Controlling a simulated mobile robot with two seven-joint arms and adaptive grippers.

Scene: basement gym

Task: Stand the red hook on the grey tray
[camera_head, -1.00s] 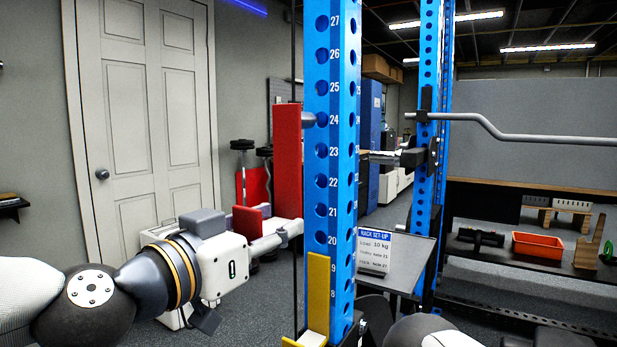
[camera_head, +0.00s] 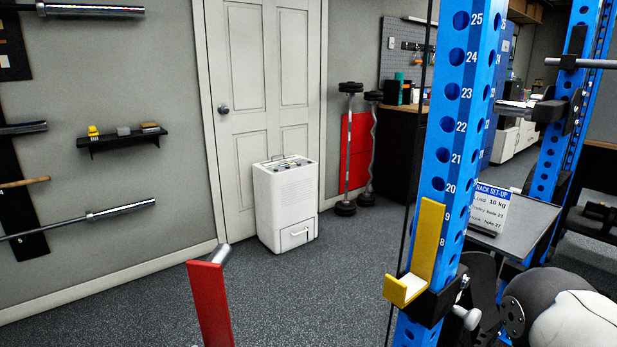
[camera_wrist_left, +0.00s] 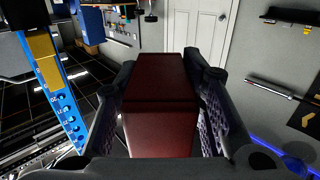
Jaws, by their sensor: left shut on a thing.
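The red hook (camera_head: 211,305) shows at the bottom of the head view, its upright plate raised and a grey pin at its top. Its lower part is cut off by the frame. In the left wrist view the red hook (camera_wrist_left: 160,110) fills the space between the fingers of my left gripper (camera_wrist_left: 162,72), which is shut on it. My left arm is out of the head view. The grey tray (camera_head: 530,222) is at the right behind the blue upright, with a white set-up card on it. The hook is well left of the tray. My right gripper is out of view.
The blue rack upright (camera_head: 455,150) stands between hook and tray, with a yellow hook (camera_head: 428,245) mounted on it. Part of my right arm is at the lower right. A white dehumidifier (camera_head: 285,205) stands by the door; the floor before it is clear.

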